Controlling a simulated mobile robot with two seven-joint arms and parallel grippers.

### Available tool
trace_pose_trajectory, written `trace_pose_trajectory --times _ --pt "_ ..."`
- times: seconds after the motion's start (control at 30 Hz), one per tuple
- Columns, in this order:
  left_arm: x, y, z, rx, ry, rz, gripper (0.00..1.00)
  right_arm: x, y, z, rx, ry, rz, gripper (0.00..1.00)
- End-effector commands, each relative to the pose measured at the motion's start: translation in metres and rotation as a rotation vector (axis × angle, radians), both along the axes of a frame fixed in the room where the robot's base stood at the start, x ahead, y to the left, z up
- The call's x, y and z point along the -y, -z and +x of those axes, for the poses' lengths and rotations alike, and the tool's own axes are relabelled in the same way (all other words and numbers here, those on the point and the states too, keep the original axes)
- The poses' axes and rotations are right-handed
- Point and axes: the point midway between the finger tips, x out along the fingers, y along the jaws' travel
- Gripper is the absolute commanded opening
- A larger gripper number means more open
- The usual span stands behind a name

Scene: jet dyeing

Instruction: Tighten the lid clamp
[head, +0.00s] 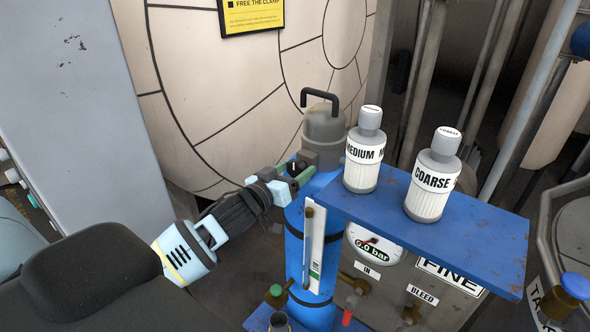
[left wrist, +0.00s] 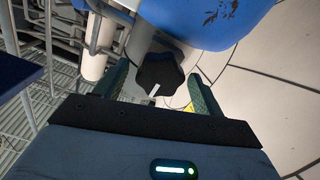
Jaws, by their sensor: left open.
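The clamp knob is black and lobed with a white mark; in the left wrist view the knob (left wrist: 160,76) sits between my two fingers, with gaps on both sides. In the head view the knob (head: 298,165) is small and partly covered by my fingers. The grey domed lid (head: 323,126) with a black handle sits on top of the blue cylinder (head: 295,245). A grey clamp piece (head: 322,154) shows at the lid's base. My left gripper (head: 294,173) is open around the knob; its green fingers also show in the left wrist view (left wrist: 158,84). My right gripper is out of view.
A blue shelf (head: 465,235) right of the cylinder carries a MEDIUM bottle (head: 362,165) and a COARSE bottle (head: 432,185). Below it is a pressure gauge (head: 371,250) reading about 0.0 bar. A large cream round vessel (head: 230,90) stands behind, with a yellow sign (head: 251,16).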

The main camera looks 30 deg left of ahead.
Motion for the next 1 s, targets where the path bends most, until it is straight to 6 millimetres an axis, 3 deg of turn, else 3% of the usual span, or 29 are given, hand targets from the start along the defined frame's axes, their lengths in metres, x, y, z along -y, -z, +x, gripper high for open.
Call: trace_pose_trajectory --times 0.47,0.8,1.0 --pt "0.0010 0.0004 0.0104 -0.001 0.000 0.000 0.69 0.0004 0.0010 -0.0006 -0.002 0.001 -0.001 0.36" --pt "0.0012 0.0003 0.0101 -0.001 0.001 0.000 0.24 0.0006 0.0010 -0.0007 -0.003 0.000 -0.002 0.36" --pt "0.0013 -0.0001 0.0101 0.001 0.001 0.011 0.24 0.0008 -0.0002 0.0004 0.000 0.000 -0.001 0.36"
